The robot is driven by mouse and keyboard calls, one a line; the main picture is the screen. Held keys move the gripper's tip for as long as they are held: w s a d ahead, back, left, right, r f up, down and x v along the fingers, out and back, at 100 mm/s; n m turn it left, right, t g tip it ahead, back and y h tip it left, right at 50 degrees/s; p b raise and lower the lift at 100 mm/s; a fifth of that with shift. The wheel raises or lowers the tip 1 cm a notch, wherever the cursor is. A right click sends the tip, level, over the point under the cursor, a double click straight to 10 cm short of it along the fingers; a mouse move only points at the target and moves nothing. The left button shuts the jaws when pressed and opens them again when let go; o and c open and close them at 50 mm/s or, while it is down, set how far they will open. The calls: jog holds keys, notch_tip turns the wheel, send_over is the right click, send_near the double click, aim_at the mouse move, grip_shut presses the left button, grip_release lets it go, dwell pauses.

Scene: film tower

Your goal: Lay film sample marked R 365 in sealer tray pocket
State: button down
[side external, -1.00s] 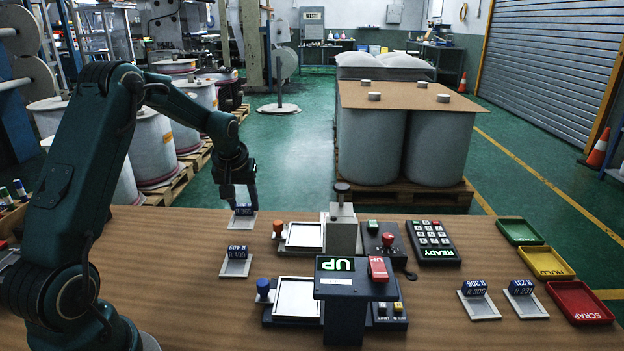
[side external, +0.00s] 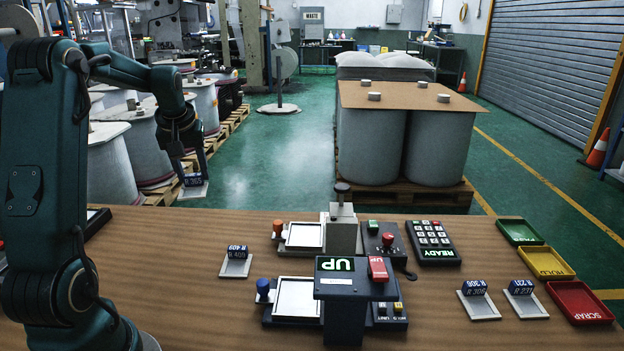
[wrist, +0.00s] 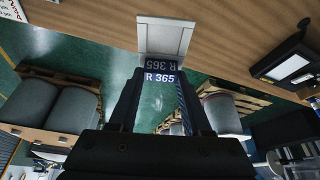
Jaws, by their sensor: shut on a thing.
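My gripper (side external: 193,166) is shut on the film sample R 365 (side external: 194,190), a pale square with a dark blue label block. It holds the sample in the air at the table's back left edge. The wrist view shows the label reading R 365 between the fingertips (wrist: 160,84) and the pale square (wrist: 163,36) beyond it. Two sealers stand mid-table, each with a pale tray pocket: the rear pocket (side external: 303,235) beside an orange knob and the front pocket (side external: 297,298) beside a blue knob. Both pockets look empty. A black housing with a green UP sign partly covers the front sealer.
Samples R 306 (side external: 478,300) and R 231 (side external: 526,298) lie at right. Green (side external: 519,232), yellow (side external: 546,263) and red (side external: 580,303) trays line the right side. A keypad (side external: 433,242) sits behind.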

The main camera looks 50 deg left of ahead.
jog(key=w+d+f+m, duration=0.3)
jog(key=w+d+f, duration=0.1)
jog(key=w+d, duration=1.3)
jog(key=shift+t+h, duration=0.4)
jog(key=shift+w+a+f, duration=0.1)
jog(key=shift+a+f, duration=0.05)
jog(key=shift+f, duration=1.25)
jog(key=shift+w+a+f, duration=0.1)
jog(key=shift+a+f, duration=0.05)
jog(key=shift+f, duration=1.25)
jog(key=shift+f, duration=0.3)
grip_release()
notch_tip(320, 180, up, 7)
